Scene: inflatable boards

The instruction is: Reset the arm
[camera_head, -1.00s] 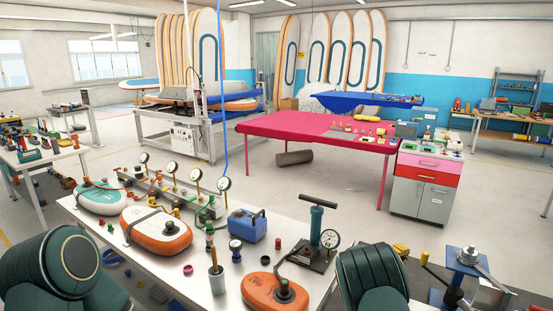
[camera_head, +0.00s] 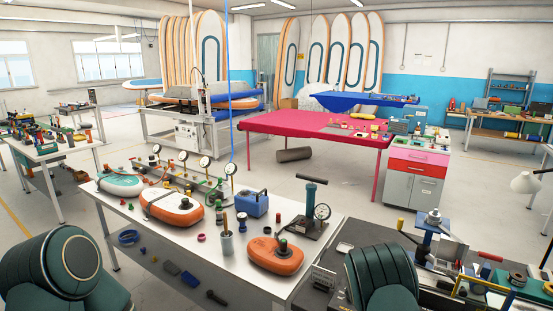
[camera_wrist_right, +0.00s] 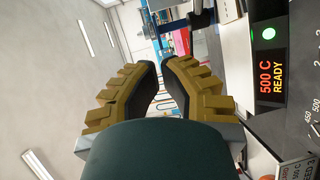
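In the head view, the green padded link of my left arm (camera_head: 60,262) shows at the lower left, and that of my right arm (camera_head: 382,278) at the lower right. My left gripper is out of view. My right gripper (camera_wrist_right: 161,64) shows only in the right wrist view. Its two yellow-brown ridged fingers lean toward each other, with a gap between the tips. Nothing is held between them.
A white bench (camera_head: 222,262) ahead carries orange inflatable pieces (camera_head: 276,254) and a hand pump (camera_head: 311,206). A vise-like tool (camera_head: 433,222) stands at right. In the right wrist view, a display (camera_wrist_right: 271,80) reading "500 C READY" is close to the gripper's right.

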